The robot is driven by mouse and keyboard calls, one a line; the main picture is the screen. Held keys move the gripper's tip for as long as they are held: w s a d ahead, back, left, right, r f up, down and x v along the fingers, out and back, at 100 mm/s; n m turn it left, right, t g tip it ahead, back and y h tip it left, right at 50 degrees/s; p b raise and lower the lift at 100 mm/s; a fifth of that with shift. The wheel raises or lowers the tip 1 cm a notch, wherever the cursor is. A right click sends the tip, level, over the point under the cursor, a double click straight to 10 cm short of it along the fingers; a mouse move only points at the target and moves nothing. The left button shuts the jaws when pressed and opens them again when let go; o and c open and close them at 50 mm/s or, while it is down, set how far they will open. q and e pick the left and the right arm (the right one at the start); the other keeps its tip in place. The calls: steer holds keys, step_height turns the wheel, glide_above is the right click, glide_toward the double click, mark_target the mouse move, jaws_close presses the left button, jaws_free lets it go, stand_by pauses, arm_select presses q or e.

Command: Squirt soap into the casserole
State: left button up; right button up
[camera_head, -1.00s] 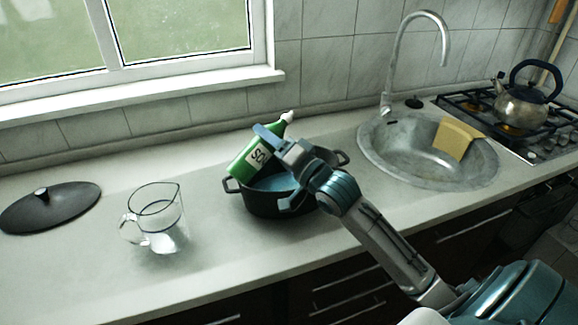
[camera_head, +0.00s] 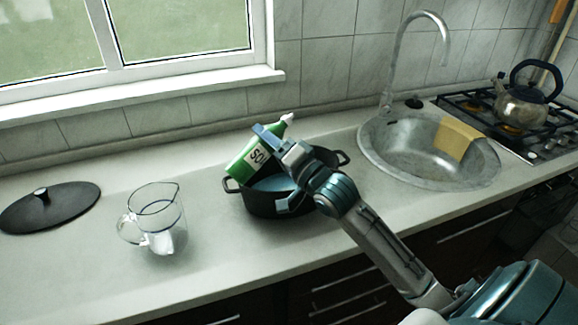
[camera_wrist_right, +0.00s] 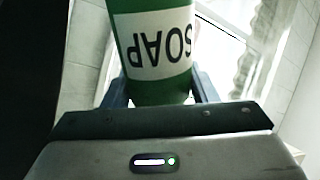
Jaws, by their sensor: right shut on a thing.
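My right gripper (camera_head: 277,166) is shut on the bottle above the casserole. The right wrist view shows the bottle (camera_wrist_right: 160,88) between the fingers, its SOAP label upside down. My left gripper is not in view.
A glass jug (camera_head: 157,219) stands left of the casserole, and a black lid (camera_head: 50,207) lies at the far left. A kettle (camera_head: 521,107) stands on the gas stove (camera_head: 553,138).

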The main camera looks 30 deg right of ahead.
stand_by(0.5)
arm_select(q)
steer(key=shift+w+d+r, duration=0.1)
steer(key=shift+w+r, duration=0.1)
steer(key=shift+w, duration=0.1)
arm_select(e)
steer(key=shift+a+m, duration=0.1)
steer(key=shift+m, duration=0.3)
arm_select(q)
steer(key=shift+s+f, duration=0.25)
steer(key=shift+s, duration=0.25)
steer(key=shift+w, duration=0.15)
arm_select(e)
steer(key=shift+a+r+m, duration=0.1)
steer(key=shift+r+m, duration=0.05)
steer(key=shift+m, duration=0.25)
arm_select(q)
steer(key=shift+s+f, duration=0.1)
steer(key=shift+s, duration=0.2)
arm_select(e)
steer(key=shift+s+a+r+m+t+h, duration=0.15)
steer(key=shift+r+m+t+h, duration=0.2)
steer(key=shift+m+h, duration=0.25)
stand_by(0.8)
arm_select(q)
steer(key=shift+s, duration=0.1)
arm_select(e)
steer(key=shift+f+m, duration=0.15)
steer(key=shift+m, duration=0.15)
